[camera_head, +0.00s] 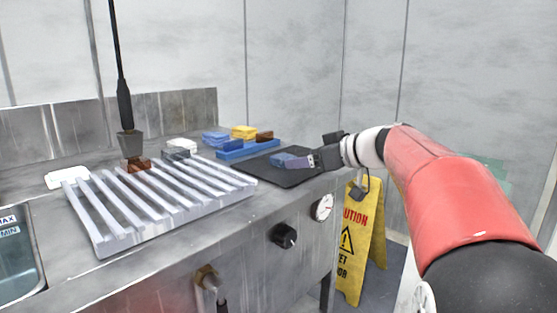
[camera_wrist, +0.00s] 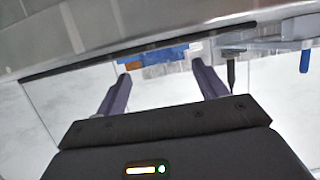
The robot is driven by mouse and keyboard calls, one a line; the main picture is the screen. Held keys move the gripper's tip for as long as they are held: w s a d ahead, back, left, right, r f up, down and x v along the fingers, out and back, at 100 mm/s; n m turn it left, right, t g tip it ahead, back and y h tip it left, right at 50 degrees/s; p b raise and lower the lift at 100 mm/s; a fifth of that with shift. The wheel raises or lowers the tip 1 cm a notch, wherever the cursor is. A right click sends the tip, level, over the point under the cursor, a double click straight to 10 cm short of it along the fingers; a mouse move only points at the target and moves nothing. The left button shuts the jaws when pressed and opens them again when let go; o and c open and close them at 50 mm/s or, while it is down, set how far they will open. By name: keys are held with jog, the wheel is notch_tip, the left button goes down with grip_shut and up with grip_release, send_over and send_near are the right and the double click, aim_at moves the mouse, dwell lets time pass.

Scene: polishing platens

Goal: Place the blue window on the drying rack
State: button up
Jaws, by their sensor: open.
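The drying rack is most likely the pale slatted rack (camera_head: 102,238) on the steel counter at the left. My gripper (camera_head: 292,162) is at the right, low over a dark mat (camera_head: 262,177), pointing left toward the back of the counter. In the wrist view its two fingers (camera_wrist: 160,82) are spread wide, with nothing clearly held between them. The wrist view shows a blue thing (camera_wrist: 172,53) beyond the fingertips.
A blue tray (camera_head: 240,153), blue pieces (camera_head: 215,139), a yellow block (camera_head: 243,132) and a brown block (camera_head: 265,137) stand behind the mat. A basin (camera_head: 18,262) is at left, a yellow caution sign (camera_head: 352,270) below right.

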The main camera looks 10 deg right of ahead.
aim_at(289, 158)
jog(key=x, duration=0.3)
jog(key=p+x, duration=0.1)
jog(key=x, duration=0.1)
jog(key=shift+w+a+r, duration=0.1)
jog(key=shift+w, duration=0.4)
jog(key=c, duration=1.2)
jog(key=shift+r, duration=0.1)
